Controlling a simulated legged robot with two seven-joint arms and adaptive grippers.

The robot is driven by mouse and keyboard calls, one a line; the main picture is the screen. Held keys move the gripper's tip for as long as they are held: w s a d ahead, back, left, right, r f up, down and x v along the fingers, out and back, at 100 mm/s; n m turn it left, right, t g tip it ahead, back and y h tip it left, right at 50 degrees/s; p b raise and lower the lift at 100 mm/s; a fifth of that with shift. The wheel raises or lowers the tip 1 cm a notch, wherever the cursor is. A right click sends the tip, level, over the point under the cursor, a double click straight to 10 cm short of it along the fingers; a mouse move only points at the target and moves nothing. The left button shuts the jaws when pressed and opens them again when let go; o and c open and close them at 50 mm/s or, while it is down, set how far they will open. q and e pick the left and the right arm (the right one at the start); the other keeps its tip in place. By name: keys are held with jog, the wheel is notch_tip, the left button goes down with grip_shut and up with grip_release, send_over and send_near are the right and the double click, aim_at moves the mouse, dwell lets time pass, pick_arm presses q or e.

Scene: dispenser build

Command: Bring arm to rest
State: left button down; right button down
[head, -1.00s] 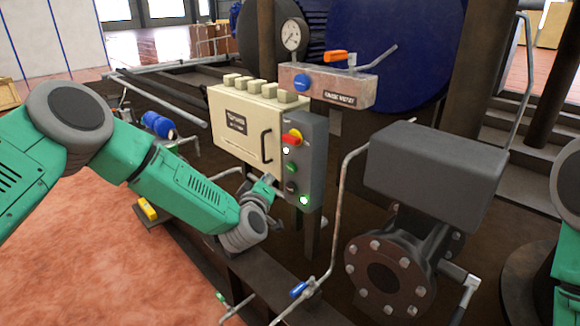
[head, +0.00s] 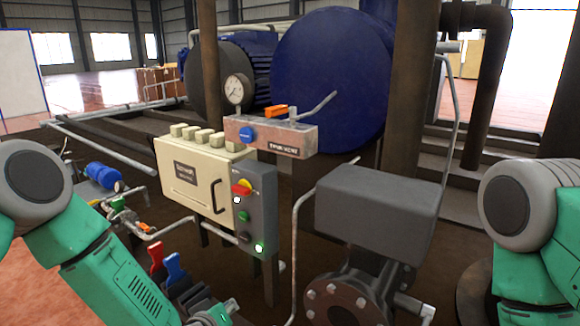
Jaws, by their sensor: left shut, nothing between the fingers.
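My left arm comes in from the left and runs down to the bottom edge. My left gripper (head: 222,312) shows only in part at the bottom edge; it is shut and empty, below the control box and apart from it. My right arm (head: 530,230) stands at the right edge, and its gripper is out of view. The cream control box (head: 195,180) has a dark handle. Its grey side panel (head: 258,205) carries a red and yellow switch (head: 241,188), a green button (head: 244,216) and a lit green lamp (head: 259,247).
A grey valve housing (head: 375,205) with a bolted flange (head: 345,300) stands right of the box. A thin pipe (head: 297,230) rises between them. Red and blue levers (head: 173,267) sit close to my left forearm. A gauge (head: 238,90) and blue tank (head: 330,80) are behind.

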pick_arm(q)
jog(key=s+a+f+m+g+p, duration=0.1)
jog(key=s+f+m+g, duration=0.3)
jog(key=s, duration=0.8)
jog(key=s+a+m+g+y+p, duration=0.1)
jog(key=s+a+g, duration=0.2)
jog(key=s, duration=0.9)
jog(key=s+a+m+g+y+p, duration=0.1)
jog(key=s+a+g, duration=0.3)
jog(key=s+a, duration=0.4)
jog(key=s+p, duration=0.1)
jog(key=s, duration=0.4)
jog(key=shift+a+f+g, duration=0.15)
jog(key=shift+f+g, duration=0.15)
jog(key=shift+f, duration=0.1)
jog(key=shift+w, duration=0.1)
